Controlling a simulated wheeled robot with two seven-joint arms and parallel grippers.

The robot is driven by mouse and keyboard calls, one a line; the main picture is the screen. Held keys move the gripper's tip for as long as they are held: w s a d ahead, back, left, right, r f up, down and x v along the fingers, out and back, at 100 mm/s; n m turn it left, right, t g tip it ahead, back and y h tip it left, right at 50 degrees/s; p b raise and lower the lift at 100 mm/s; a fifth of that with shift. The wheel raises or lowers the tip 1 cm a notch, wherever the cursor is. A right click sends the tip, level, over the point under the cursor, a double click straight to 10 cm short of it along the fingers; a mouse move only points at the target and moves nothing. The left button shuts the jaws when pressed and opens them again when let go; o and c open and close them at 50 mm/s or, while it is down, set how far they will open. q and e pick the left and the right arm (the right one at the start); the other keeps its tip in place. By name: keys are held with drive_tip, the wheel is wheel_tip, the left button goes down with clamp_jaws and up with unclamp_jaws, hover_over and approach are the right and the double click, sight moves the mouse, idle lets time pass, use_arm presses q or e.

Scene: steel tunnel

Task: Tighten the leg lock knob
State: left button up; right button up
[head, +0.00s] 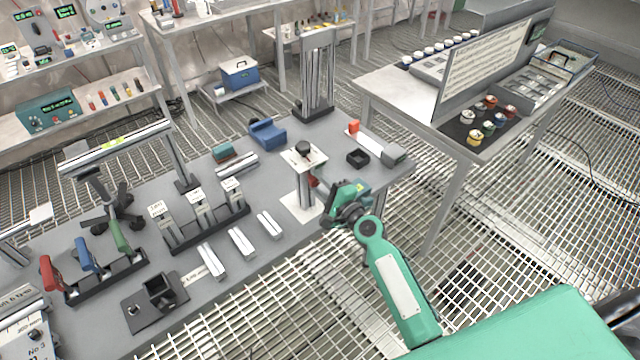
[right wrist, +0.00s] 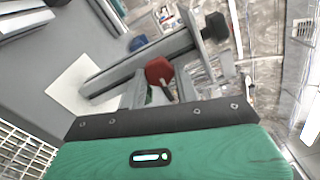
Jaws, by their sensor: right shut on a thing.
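In the right wrist view the red knob (right wrist: 158,70) lies beside the grey post (right wrist: 122,75), just beyond my gripper body. My right gripper (head: 327,197) reaches the post from the right and is shut on the red knob. Its fingertips are mostly hidden. My left gripper is not in view.
A blue clamp-like block (head: 267,133) lies farther back. White bars (head: 241,241) lie left of the stand.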

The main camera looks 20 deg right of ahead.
drive_tip(key=o, duration=1)
drive_tip(key=shift+b+v, duration=1.55)
drive_tip(key=shift+v, duration=5.4)
